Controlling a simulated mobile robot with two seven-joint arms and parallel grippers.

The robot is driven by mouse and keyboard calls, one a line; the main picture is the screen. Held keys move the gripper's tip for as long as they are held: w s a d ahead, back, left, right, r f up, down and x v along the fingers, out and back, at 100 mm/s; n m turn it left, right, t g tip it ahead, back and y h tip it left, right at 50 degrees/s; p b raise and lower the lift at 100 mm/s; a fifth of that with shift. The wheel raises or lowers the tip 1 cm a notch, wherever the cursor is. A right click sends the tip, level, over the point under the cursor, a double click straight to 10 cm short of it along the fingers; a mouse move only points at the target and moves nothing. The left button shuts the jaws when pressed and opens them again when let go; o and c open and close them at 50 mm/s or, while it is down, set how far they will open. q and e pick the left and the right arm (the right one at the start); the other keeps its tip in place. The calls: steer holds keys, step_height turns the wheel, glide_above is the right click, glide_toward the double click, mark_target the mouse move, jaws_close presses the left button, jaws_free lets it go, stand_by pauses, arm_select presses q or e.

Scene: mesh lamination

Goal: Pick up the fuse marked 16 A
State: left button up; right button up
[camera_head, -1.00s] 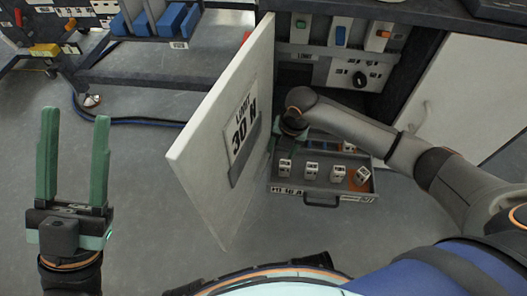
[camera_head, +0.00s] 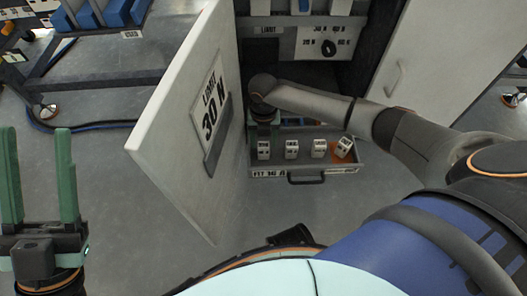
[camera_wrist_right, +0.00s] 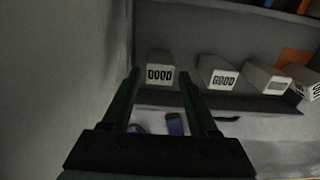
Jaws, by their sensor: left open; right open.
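An open drawer (camera_head: 322,170) holds a row of several white fuses with dark markings. Its front label seems to read "FIT 16 A". The leftmost fuse (camera_head: 264,149) shows in the right wrist view (camera_wrist_right: 160,68) with a tag like "GOOD"; its neighbour (camera_wrist_right: 218,73) reads "GOOD". No amp rating is legible on the fuses. My right gripper (camera_wrist_right: 160,80) is open and empty, its fingertips to either side of the leftmost fuse in the picture; contact cannot be told. My left gripper (camera_head: 36,135) is open and empty, far left.
An open cabinet door (camera_head: 185,120) marked "LIMIT 30 N" stands close left of my right gripper. An orange patch (camera_head: 340,155) lies at the drawer's right end. A panel with a black knob (camera_head: 328,48) is above. Floor in front is clear.

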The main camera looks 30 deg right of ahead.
mark_target(263, 145)
step_height(263, 145, down, 3)
steer(key=shift+f+b, duration=0.2)
steer(key=shift+b, duration=0.5)
arm_select(q)
steer(key=shift+w+d+f+y, duration=0.1)
steer(key=shift+f+y, duration=0.05)
steer(key=shift+f, duration=0.45)
steer(key=shift+d+f+y, duration=0.1)
steer(key=shift+f+y, duration=0.05)
steer(key=shift+f, duration=0.4)
arm_select(e)
steer(key=shift+r, duration=0.1)
jaws_close()
